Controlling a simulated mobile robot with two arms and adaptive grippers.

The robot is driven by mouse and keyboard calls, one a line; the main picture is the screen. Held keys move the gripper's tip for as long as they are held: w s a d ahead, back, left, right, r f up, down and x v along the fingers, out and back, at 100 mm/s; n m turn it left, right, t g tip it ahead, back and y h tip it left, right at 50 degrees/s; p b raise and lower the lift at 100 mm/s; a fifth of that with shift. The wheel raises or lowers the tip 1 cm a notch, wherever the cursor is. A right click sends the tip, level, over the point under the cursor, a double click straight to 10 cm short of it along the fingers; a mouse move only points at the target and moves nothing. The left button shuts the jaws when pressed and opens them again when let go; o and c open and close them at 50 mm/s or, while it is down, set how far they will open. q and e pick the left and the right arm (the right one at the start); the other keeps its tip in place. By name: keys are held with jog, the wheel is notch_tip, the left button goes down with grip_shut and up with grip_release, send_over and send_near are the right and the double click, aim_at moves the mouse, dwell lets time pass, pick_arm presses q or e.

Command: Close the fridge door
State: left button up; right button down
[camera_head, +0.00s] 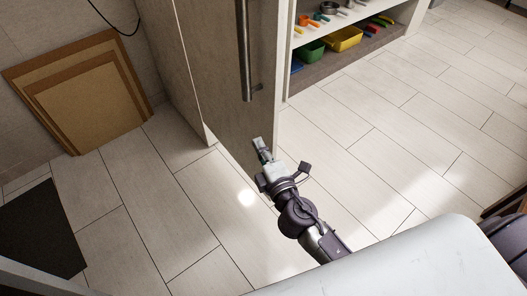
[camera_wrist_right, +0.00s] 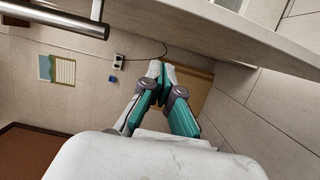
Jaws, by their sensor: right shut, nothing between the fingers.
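The fridge door (camera_head: 222,62) is a tall grey-brown panel at the top middle of the head view, with a long vertical metal handle (camera_head: 244,50). How far the door stands open is not clear. My right gripper (camera_head: 258,143) is shut and empty, in front of the panel's lower right part, below the handle. Whether it touches the panel, I cannot tell. In the right wrist view, the shut fingers (camera_wrist_right: 161,72) point toward a wall, and a metal handle (camera_wrist_right: 55,17) crosses the top left. My left gripper is not in view.
Brown boards (camera_head: 85,90) lean on the wall at the left. A dark mat (camera_head: 38,235) lies at the lower left. An open shelf (camera_head: 330,50) with colourful bins and utensils stands right of the panel. The tiled floor (camera_head: 400,130) at the right is clear.

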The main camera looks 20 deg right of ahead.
aim_at(263, 124)
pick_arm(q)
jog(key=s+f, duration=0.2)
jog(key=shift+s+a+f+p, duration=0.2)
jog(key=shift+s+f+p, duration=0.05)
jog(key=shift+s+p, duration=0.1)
pick_arm(e)
jog(key=w+d, duration=0.1)
jog(key=w, duration=0.1)
jog(key=w+d, duration=0.1)
jog(key=w, duration=0.2)
jog(key=w+d, duration=0.1)
jog(key=w, duration=0.1)
jog(key=shift+w+d, duration=0.15)
jog(key=shift+w, duration=0.05)
